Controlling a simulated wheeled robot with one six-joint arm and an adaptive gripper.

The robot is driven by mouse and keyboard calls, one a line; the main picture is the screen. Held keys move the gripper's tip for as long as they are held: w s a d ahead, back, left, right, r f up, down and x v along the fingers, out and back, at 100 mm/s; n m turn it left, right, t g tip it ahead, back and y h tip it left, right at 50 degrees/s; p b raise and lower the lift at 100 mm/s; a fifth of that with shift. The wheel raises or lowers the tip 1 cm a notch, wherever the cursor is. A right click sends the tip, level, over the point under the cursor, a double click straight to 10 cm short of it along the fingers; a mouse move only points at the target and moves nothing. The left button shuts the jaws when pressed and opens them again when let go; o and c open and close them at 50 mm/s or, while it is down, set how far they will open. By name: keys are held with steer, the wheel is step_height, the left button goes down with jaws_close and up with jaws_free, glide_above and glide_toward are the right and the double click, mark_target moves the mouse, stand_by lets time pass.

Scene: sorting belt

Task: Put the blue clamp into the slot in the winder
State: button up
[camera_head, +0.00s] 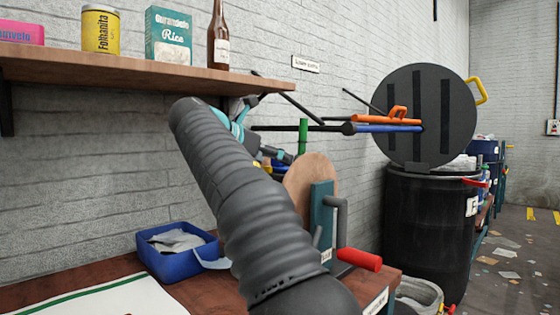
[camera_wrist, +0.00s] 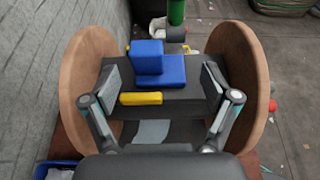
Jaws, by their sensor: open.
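The winder shows in the wrist view as a black drum (camera_wrist: 187,101) between two round wooden discs (camera_wrist: 88,82). The blue clamp (camera_wrist: 160,70), a stepped block, is at the drum between my fingers. I cannot tell how deep it sits in a slot. My gripper (camera_wrist: 162,86) is open, with a finger on each side of the clamp and gaps to it. In the head view a wooden disc (camera_head: 313,176) of the winder shows behind its teal post (camera_head: 322,214) and red crank handle (camera_head: 359,259). My arm hides most of the winder and the clamp there.
A yellow bar (camera_wrist: 141,98) lies just below the clamp in the wrist view. A blue bin (camera_head: 172,262) with pale contents stands on the bench at left. A shelf (camera_head: 110,68) with goods runs above. A black barrel (camera_head: 425,225) stands at right. A green post (camera_wrist: 177,13) rises beyond the drum.

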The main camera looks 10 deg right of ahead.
steer(key=v, duration=0.8)
steer(key=shift+s+a, duration=0.15)
steer(key=shift+a, duration=0.15)
steer(key=shift+r, duration=0.15)
stand_by(0.6)
